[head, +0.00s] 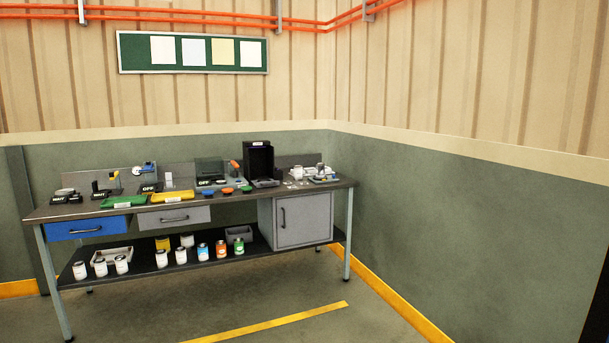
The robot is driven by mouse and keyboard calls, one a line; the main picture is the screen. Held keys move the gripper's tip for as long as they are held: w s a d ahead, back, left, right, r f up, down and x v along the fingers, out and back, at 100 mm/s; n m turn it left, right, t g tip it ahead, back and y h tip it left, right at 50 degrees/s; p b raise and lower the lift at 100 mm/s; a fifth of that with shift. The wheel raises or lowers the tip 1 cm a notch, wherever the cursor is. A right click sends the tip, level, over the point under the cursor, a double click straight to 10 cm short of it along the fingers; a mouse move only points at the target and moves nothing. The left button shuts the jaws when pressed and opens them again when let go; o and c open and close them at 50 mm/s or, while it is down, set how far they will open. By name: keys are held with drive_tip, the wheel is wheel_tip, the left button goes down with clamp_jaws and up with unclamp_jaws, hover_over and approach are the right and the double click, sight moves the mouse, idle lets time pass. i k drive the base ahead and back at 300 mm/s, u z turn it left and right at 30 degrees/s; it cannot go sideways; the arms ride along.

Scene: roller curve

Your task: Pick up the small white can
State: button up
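Several white cans stand on the lower shelf of the workbench. Three are at the left end: one white can (80,271), a second (100,267) and a third (121,265). Two more, a white can (161,259) and another (181,257), stand near the middle front. A further white can (187,240) is behind them, partly hidden. They look alike at this distance; I cannot tell which one is the small white can. My gripper is not in view.
The workbench (230,208) stands against the wall. Its lower shelf (140,277) also holds a yellow can (162,242), blue (202,253), orange (221,249) and green (239,246) labelled cans, and grey bins. A grey cabinet (303,222) closes the right end. The front floor is clear.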

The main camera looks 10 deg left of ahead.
sight(297, 169)
drive_tip(key=u, duration=0.2)
drive_tip(key=i, duration=1.75)
drive_tip(key=u, duration=0.35)
drive_tip(key=i, duration=3.1)
drive_tip(key=z, duration=0.2)
drive_tip(key=i, duration=1.35)
drive_tip(key=z, duration=0.15)
